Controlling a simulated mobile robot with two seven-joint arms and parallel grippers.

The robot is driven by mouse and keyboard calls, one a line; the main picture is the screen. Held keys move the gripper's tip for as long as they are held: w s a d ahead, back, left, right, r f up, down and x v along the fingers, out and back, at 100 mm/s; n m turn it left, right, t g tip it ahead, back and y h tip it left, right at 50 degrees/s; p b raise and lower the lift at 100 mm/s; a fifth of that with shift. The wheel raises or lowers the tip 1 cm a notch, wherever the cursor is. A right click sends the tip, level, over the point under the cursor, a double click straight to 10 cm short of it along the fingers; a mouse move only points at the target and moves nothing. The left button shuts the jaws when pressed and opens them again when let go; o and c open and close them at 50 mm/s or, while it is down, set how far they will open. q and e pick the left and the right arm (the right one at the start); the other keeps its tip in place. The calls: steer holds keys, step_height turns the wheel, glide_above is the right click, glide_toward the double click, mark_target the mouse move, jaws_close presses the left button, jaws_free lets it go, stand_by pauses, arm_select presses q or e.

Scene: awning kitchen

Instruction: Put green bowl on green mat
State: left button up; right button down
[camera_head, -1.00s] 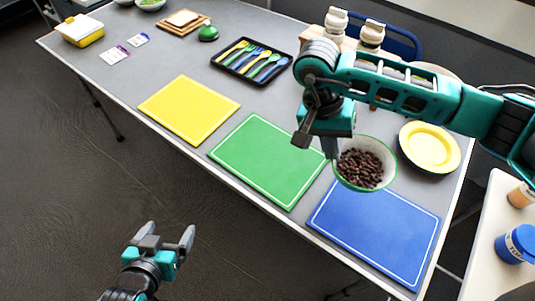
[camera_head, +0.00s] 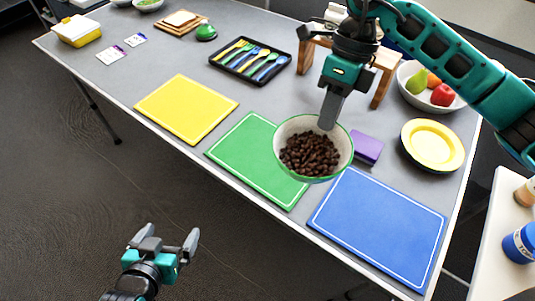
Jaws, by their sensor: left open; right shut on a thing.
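The green-rimmed bowl (camera_head: 338,166) is pale inside and holds many dark brown pieces. My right gripper (camera_head: 329,118) is shut on the bowl's far rim. The bowl appears held above the table, tilted slightly toward the camera, and overlaps the right part of the green mat (camera_head: 246,160) in the picture. The green mat lies flat between the yellow and blue mats; its upper right part is hidden behind the bowl. My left gripper (camera_head: 168,240) is open and empty, low at the left, over the floor in front of the table.
The yellow mat (camera_head: 187,107) and blue mat (camera_head: 378,228) lie either side. A purple block (camera_head: 367,147), yellow plate (camera_head: 432,144), fruit bowl (camera_head: 407,88) and wooden stand (camera_head: 385,80) are at right. A cutlery tray (camera_head: 250,62) sits behind.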

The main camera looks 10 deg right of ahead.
mark_target(323, 145)
step_height(323, 145, up, 6)
steer(key=m+t+b, duration=0.2)
steer(key=m+t, duration=0.3)
steer(key=m, duration=1.1)
steer(key=shift+y, duration=0.4)
step_height(323, 145, down, 15)
steer(key=b, duration=0.2)
steer(key=shift+d+b, duration=0.1)
steer(key=shift+b, duration=0.3)
steer(key=shift+f, duration=0.45)
step_height(323, 145, down, 4)
steer(key=shift+f+b, duration=0.1)
steer(key=shift+b, duration=0.35)
arm_select(q)
steer(key=d+f, duration=0.1)
steer(key=w+f, duration=0.1)
steer(key=shift+d+f+h, duration=0.3)
steer(key=shift+d+f, duration=0.1)
steer(key=shift+f, duration=0.1)
arm_select(e)
steer(key=c, duration=1.7)
jaws_free()
steer(key=shift+c, duration=0.2)
arm_select(q)
steer(key=shift+s, duration=0.1)
arm_select(e)
steer(key=o, duration=0.4)
